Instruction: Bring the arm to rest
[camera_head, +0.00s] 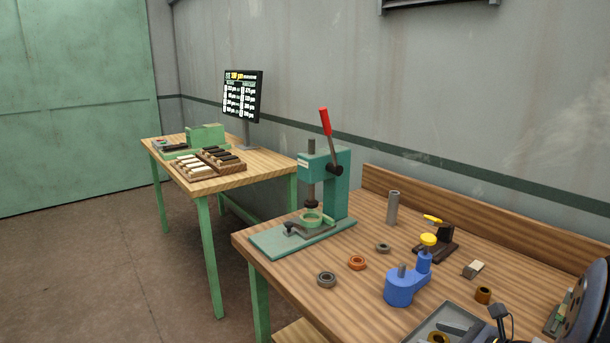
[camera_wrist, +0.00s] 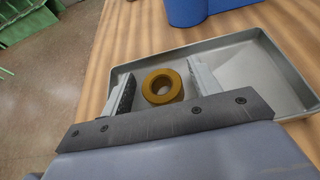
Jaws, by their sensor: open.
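My gripper (camera_wrist: 160,78) is open in the wrist view, its two grey fingers standing apart. A brass-coloured ring (camera_wrist: 162,74) lies in the gap between the fingers, with visible room beside it. The ring appears to sit inside the left end of a shallow grey tray (camera_wrist: 277,62). In the head view the ring (camera_head: 438,338) shows at the bottom edge, in the tray (camera_head: 421,332). Part of my arm shows at the lower right of the head view. The fingertips are not clear there.
A blue fixture (camera_head: 402,289) with a yellow knob stands just behind the tray. A green press (camera_head: 322,185) with a red lever stands at the bench's left. Loose rings, a grey cylinder (camera_head: 392,207) and a brass bush (camera_head: 483,295) are on the bench. Another table (camera_head: 240,178) stands farther back.

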